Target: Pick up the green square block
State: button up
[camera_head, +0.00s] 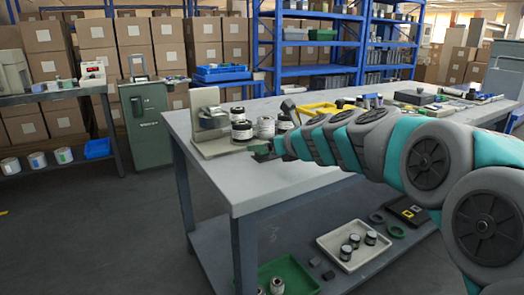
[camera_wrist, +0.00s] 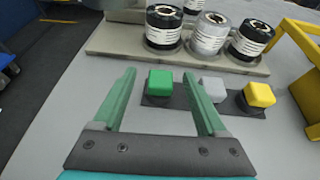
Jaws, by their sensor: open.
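The green square block (camera_wrist: 160,82) sits on a dark base on the grey tabletop in the wrist view. My gripper (camera_wrist: 160,80) is open, with its two green fingers on either side of the green block's position in the picture. Whether the fingers are level with the block or above it, I cannot tell. A grey block (camera_wrist: 214,88) and a yellow block (camera_wrist: 259,95) stand in a row to the right of the green block. In the head view my gripper (camera_head: 262,150) is low over the table, and the blocks are hidden or too small to tell.
Several labelled spools (camera_wrist: 208,36) stand on a beige base (camera_wrist: 112,40) just behind the blocks. A yellow frame (camera_wrist: 296,45) stands at the right. The workbench's (camera_head: 238,180) front left area is clear. A lower shelf holds a white tray (camera_head: 330,252) and a green bin (camera_head: 300,275).

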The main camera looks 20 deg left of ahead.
jog(key=x, duration=0.3)
jog(key=shift+w+a+f, duration=0.1)
jog(key=shift+w, duration=0.05)
grip_shut()
dwell(0.5)
